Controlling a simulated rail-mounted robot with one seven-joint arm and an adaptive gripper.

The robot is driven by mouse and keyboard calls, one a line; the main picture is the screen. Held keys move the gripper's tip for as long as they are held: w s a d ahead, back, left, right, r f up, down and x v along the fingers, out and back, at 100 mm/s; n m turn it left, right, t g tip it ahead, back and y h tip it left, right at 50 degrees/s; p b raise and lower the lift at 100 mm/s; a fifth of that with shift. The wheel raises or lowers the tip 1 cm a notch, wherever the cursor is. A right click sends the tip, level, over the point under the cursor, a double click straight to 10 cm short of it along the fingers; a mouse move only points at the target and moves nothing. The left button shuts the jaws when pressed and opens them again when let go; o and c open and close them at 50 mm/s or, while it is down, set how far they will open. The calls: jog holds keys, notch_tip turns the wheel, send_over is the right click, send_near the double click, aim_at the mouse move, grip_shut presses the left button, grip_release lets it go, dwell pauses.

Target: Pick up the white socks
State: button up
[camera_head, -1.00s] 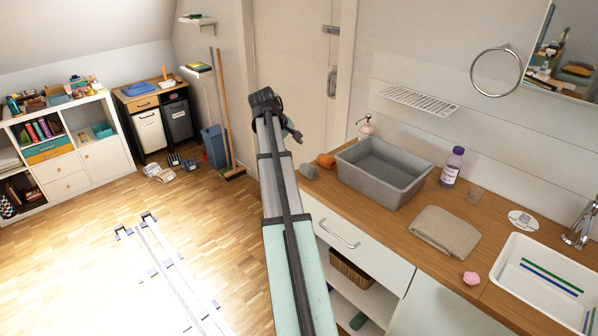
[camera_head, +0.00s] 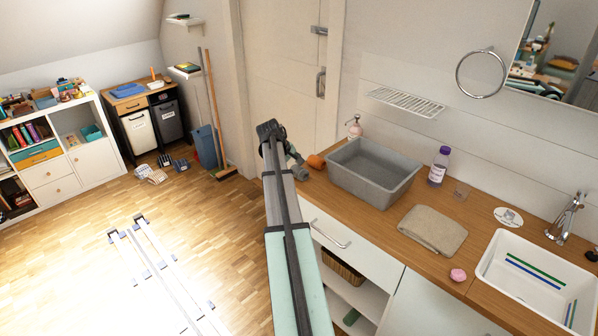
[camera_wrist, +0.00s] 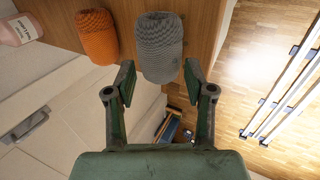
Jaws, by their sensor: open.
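No plainly white socks show. A grey rolled bundle, perhaps rolled socks (camera_wrist: 160,40), lies on the wooden counter in the wrist view. An orange rolled bundle (camera_wrist: 97,38) lies to its left; it also shows in the head view (camera_head: 316,162). My gripper (camera_wrist: 160,75) is open and empty. Its fingertips flank the near end of the grey bundle with nothing gripped; I cannot tell the height gap. In the head view my gripper (camera_head: 297,168) is at the counter's far left end and largely hides the grey bundle.
A grey basin (camera_head: 372,172) stands right of the bundles, with a soap dispenser (camera_head: 354,128) behind. A folded beige towel (camera_head: 433,230) and white sink (camera_head: 535,280) are farther right. The counter ends beside the grey bundle, with the floor beyond.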

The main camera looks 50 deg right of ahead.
jog(key=shift+x, duration=1.3)
jog(key=c, duration=0.8)
jog(key=shift+r, duration=0.1)
